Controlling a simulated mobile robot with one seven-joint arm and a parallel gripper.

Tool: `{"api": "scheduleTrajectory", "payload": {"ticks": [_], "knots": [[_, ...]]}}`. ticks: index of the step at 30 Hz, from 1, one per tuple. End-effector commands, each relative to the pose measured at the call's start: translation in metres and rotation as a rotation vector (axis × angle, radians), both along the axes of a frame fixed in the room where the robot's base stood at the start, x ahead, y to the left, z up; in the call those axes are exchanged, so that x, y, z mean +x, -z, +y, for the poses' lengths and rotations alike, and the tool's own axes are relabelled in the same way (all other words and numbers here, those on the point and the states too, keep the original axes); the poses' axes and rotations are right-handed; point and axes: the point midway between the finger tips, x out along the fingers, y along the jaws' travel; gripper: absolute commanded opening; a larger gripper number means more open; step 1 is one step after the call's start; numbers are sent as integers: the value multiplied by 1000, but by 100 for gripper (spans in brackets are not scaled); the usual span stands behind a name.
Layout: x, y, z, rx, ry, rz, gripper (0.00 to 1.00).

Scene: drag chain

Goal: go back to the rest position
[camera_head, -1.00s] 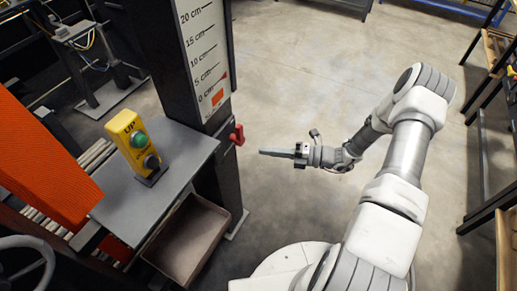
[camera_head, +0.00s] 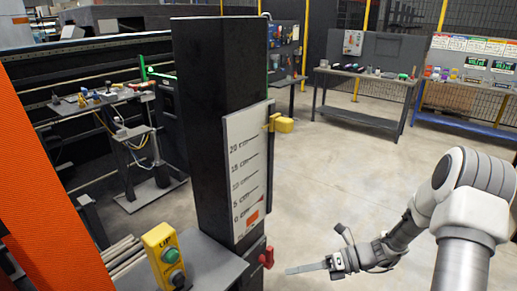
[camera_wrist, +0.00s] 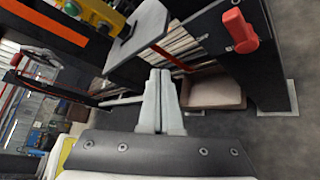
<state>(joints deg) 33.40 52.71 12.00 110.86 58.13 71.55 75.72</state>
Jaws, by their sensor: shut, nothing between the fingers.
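My gripper (camera_head: 292,270) is at the lower middle of the head view, to the right of the dark post's foot. It points left, and its fingers are together with nothing between them. In the wrist view, my gripper (camera_wrist: 161,73) also shows its two grey fingers closed. The fingertips are apart from everything around them. My white arm comes in from the right edge of the head view.
The dark post (camera_head: 208,130) bears a centimetre scale (camera_head: 248,165) and a red handle (camera_head: 266,257), close to my gripper. A yellow button box (camera_head: 164,256) stands on a grey shelf at lower left. Workbenches (camera_head: 360,113) stand far back. Open floor lies between.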

Motion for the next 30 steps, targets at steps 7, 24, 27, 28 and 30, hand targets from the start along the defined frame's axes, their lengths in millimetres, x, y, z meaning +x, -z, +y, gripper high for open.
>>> {"api": "scheduleTrajectory", "payload": {"ticks": [7, 24, 27, 28, 30], "knots": [[-28, -61, 7, -234, -304, -344, 0], [-99, -176, -2, -661, -1057, -1080, 0], [-112, -194, -6, -724, -1198, -1199, 0], [-116, -200, -7, -743, -1240, -1234, 0], [-125, -212, -11, -787, -1339, -1313, 0]]}}
